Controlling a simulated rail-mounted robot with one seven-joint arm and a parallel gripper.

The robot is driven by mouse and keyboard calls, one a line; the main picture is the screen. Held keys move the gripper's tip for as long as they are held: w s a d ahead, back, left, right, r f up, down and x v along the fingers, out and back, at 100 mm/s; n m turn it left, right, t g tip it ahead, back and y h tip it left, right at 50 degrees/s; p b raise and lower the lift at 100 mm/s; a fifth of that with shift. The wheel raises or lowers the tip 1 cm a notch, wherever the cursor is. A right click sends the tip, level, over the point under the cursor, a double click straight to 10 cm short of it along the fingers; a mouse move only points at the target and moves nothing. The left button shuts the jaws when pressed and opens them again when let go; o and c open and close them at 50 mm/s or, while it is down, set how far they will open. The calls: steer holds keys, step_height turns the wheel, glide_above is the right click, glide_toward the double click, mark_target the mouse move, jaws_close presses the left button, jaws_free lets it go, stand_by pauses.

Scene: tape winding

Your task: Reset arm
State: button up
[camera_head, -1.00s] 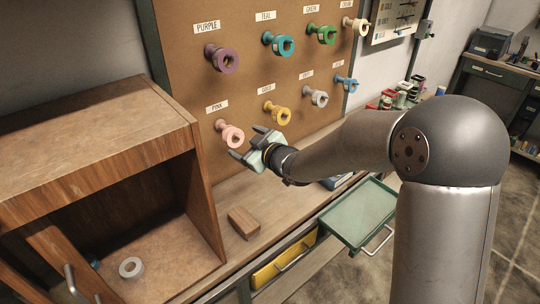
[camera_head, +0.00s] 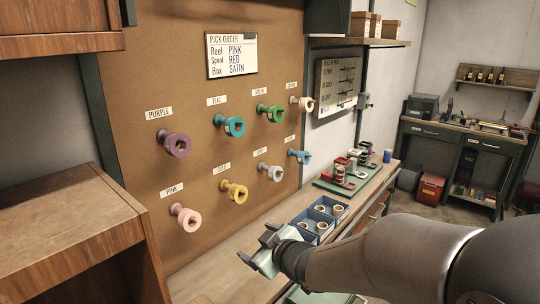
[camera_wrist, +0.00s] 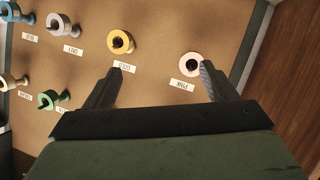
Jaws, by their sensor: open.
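My gripper (camera_head: 262,250) is open and empty in the head view, low in front of the pegboard and above the workbench. In the wrist view my gripper (camera_wrist: 164,75) shows two spread fingers with nothing between them. Beyond them is the board with the pink reel (camera_wrist: 190,65) near the right finger and the gold reel (camera_wrist: 120,43) near the left finger. In the head view the pink reel (camera_head: 186,217) hangs on the lower row at the left, apart from my gripper.
The pegboard (camera_head: 215,160) holds several coloured reels and a pick order sign (camera_head: 232,54). A wooden cabinet (camera_head: 60,225) stands at left. Blue bins (camera_head: 318,221) with rolls and a green rack of spools (camera_head: 350,175) sit on the bench. A shelf (camera_head: 365,42) juts out at upper right.

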steer(key=s+d+f+m+g+h, duration=0.2)
steer(key=s+d+m+h, duration=0.2)
steer(key=d, duration=0.4)
steer(key=s+d+f+m+g+h, duration=0.1)
steer(key=s+d+f+m+h, duration=0.2)
steer(key=d, duration=0.4)
steer(key=s+d+f+m+g, duration=0.1)
steer(key=s+m+g, duration=0.1)
steer(key=s, duration=0.7)
steer(key=s+d+m+g+h, duration=0.1)
steer(key=s+d+m+g, duration=0.1)
steer(key=s+g, duration=0.3)
steer(key=s, duration=0.4)
steer(key=shift+s+d+f+m, duration=0.2)
steer(key=shift+s+f+m, duration=0.15)
steer(key=shift+f+m, duration=0.05)
steer(key=shift+c, duration=0.3)
